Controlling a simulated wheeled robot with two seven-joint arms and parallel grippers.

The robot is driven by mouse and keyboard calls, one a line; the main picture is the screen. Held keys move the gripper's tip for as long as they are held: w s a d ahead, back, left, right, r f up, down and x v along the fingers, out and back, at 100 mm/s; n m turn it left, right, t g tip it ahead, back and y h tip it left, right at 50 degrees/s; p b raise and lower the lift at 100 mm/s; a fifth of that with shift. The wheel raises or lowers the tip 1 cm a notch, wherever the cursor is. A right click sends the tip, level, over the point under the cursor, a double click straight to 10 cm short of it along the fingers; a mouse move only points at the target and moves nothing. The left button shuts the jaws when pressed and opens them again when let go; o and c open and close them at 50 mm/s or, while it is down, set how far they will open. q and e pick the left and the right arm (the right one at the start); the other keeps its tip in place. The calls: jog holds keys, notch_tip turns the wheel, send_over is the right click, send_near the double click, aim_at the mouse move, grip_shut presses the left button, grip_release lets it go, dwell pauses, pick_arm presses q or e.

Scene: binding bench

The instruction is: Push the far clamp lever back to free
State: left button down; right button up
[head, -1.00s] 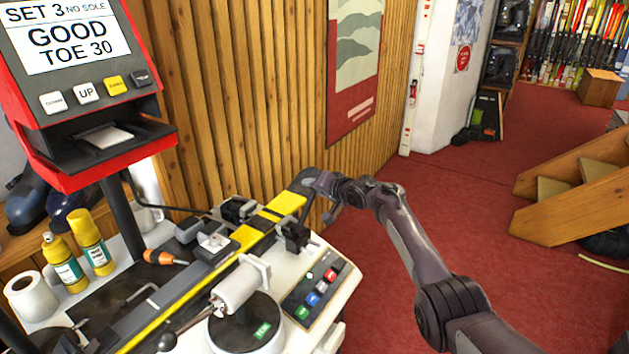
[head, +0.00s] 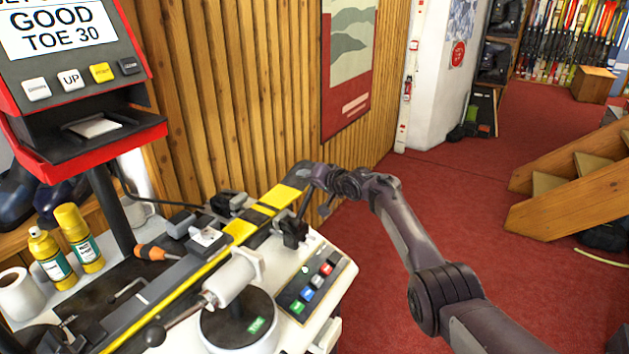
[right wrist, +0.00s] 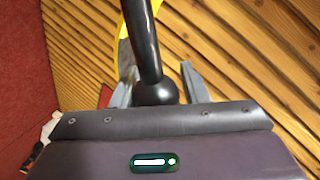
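The far clamp (head: 293,232) is a dark block at the far end of the bench, beside the ski (head: 243,230) with its yellow and black top. Its black lever rises toward my right gripper (head: 312,180), which partly hides it in the head view. In the right wrist view, the lever's black rod (right wrist: 142,40) ends in a round knob (right wrist: 155,92) between the two grey fingers of the right gripper (right wrist: 158,84). The fingers stand apart around the knob, with a gap at the right finger. Whether the left finger touches is unclear. My left gripper is out of view.
A near lever with a ball knob (head: 153,335) and a white cylinder (head: 233,278) stand closer on the bench. A button panel (head: 312,285), an orange-handled screwdriver (head: 152,252) and yellow bottles (head: 78,238) are around. The wood-slat wall (head: 230,100) is close behind. Red floor is free at right.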

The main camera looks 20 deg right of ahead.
jog(key=shift+o, duration=1.2)
jog(key=shift+w+a, duration=0.35)
jog(key=shift+a, duration=0.2)
jog(key=shift+o, duration=0.3)
jog(key=shift+w+a+f, duration=0.15)
jog(key=shift+s+d+f, duration=0.1)
jog(key=shift+s+d, duration=0.15)
jog(key=v, duration=0.7)
jog(key=shift+s+r+p, duration=0.25)
jog(key=shift+r+p, duration=0.05)
jog(key=shift+p, duration=0.15)
